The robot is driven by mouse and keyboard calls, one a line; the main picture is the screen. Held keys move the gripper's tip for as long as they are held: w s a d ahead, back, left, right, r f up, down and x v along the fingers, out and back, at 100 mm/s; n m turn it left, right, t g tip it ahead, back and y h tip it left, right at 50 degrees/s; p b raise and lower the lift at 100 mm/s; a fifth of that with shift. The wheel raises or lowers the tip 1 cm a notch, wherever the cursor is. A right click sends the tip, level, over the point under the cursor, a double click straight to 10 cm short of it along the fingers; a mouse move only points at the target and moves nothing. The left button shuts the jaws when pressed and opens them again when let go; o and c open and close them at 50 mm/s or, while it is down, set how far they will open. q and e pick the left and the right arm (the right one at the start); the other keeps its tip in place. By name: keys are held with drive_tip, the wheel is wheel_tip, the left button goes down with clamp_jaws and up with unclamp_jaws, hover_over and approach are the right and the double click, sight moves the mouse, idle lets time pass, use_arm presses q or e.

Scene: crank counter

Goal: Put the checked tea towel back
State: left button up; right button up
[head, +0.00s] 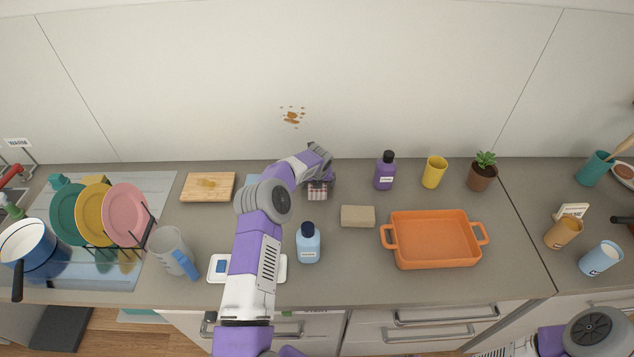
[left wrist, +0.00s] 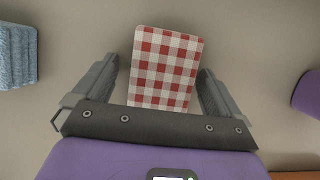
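The checked tea towel (left wrist: 163,68) is a folded red-and-white block on the counter, seen in the left wrist view. In the head view its front part (head: 317,193) shows below my left gripper (head: 319,186), near the back of the counter. In the left wrist view my left gripper (left wrist: 160,75) is open, with one finger on each side of the towel. A gap shows at the left finger; the right finger looks very near the towel's edge. Part of my right arm shows at the lower right of the head view, but its fingers are not visible.
A blue folded cloth (left wrist: 16,56) lies left of the towel. A purple bottle (head: 385,172) stands to its right. A tan block (head: 357,216), a blue bottle (head: 308,244) and an orange baking dish (head: 436,238) are nearer the front. A brown stain (head: 292,117) marks the wall.

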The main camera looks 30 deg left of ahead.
use_arm(q)
drive_tip(key=shift+r, duration=0.5)
drive_tip(key=v, duration=1.1)
drive_tip(key=shift+d, duration=0.2)
drive_tip(key=shift+s+r, duration=0.1)
drive_tip(key=shift+r, duration=0.05)
